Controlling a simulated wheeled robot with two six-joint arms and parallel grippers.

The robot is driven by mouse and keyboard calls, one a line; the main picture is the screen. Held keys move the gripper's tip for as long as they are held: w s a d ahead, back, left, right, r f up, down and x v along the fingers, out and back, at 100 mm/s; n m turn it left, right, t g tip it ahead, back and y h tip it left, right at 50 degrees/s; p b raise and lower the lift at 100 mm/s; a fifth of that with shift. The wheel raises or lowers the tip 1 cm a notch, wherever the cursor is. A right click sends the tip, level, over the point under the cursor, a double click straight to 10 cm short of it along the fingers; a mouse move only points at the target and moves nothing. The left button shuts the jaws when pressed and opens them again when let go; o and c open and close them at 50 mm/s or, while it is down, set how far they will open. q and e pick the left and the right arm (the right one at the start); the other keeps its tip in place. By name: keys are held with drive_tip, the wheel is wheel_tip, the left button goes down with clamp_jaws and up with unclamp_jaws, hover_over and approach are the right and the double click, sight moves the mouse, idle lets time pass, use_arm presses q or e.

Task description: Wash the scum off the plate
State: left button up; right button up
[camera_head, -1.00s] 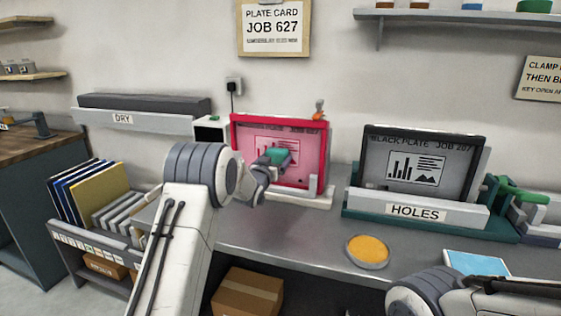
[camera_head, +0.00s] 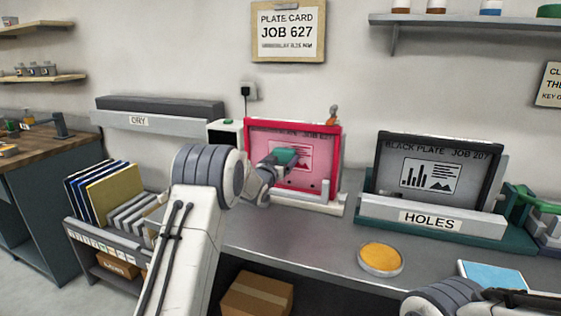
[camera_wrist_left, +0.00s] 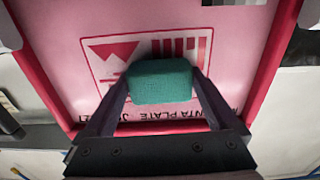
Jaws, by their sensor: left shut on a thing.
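The magenta plate (camera_head: 300,187) stands upright in a red frame (camera_head: 337,165) on the bench, in the middle of the head view. It carries a printed chart and a label, and its pink surface looks duller toward the top. My left gripper (camera_head: 272,163) is in front of it, shut on a green sponge (camera_head: 287,155). In the left wrist view the sponge (camera_wrist_left: 160,82) sits between the fingers, over the plate's printed chart (camera_wrist_left: 105,52). I cannot tell whether it touches the plate. My right gripper is out of view; only part of that arm shows at the lower right.
A black plate (camera_head: 390,165) stands in a holder marked HOLES (camera_head: 485,223). A round yellow-topped dish (camera_head: 380,257) and a blue pad (camera_head: 490,270) lie on the bench front. A DRY rack (camera_head: 170,125) hangs at left. Bench between dish and magenta plate is clear.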

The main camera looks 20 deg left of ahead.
sight(309, 157)
use_arm(q)
drive_tip(key=shift+d+b, duration=0.5)
drive_tip(key=shift+d, duration=0.7)
drive_tip(key=shift+s+d+b, duration=0.15)
drive_tip(key=shift+d+b, duration=1.65)
drive_tip(key=shift+d, duration=1.2)
drive_tip(key=shift+a, duration=0.15)
drive_tip(key=shift+w+a+r, duration=0.1)
drive_tip(key=shift+w+a, duration=0.1)
drive_tip(key=shift+a, duration=1.75)
drive_tip(key=shift+c, duration=0.5)
drive_tip(key=shift+a, duration=1.15)
drive_tip(key=shift+a+p, duration=0.65)
drive_tip(key=shift+a, duration=0.7)
